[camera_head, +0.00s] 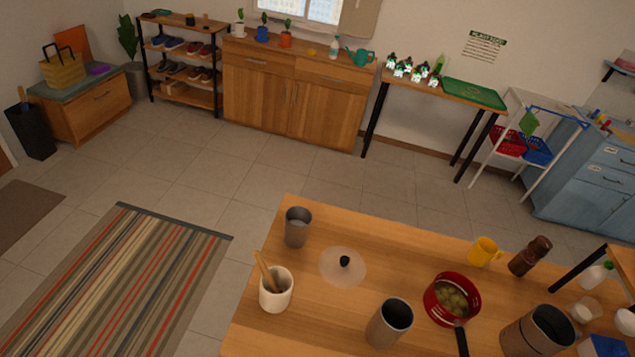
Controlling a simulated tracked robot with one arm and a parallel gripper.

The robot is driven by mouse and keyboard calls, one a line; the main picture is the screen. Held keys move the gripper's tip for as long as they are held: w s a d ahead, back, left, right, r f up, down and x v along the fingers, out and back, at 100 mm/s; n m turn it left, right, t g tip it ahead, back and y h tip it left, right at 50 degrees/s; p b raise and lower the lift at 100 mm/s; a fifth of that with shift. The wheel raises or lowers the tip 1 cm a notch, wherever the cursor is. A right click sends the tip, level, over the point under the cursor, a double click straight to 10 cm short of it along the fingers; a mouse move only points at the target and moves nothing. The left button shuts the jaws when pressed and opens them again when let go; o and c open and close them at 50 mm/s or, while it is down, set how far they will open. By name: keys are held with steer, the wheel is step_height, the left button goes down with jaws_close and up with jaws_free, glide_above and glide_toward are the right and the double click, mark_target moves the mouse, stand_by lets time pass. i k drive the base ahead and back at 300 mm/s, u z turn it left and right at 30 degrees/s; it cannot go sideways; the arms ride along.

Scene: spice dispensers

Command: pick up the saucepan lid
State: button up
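The saucepan lid (331,268) is a round, pale, see-through disc with a dark knob (345,261). It lies flat on the wooden table (262,252) in the lower middle of the head view. The red saucepan (430,299) stands to its right, uncovered, with pale yellowish food inside and a dark handle pointing toward the bottom edge. My gripper does not show in this view, so its place relative to the lid and its state cannot be seen.
Around the lid stand a grey metal cup (297,232), a white pot with wooden utensils (276,294) and a dark-mouthed canister (385,327). A yellow mug (484,252) and a brown grinder (531,258) stand farther right. Open tiled floor and a striped rug (120,285) lie left.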

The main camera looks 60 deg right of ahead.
mark_target(343, 268)
steer(key=z, duration=0.4)
steer(key=i, duration=1.1)
steer(key=z, duration=0.7)
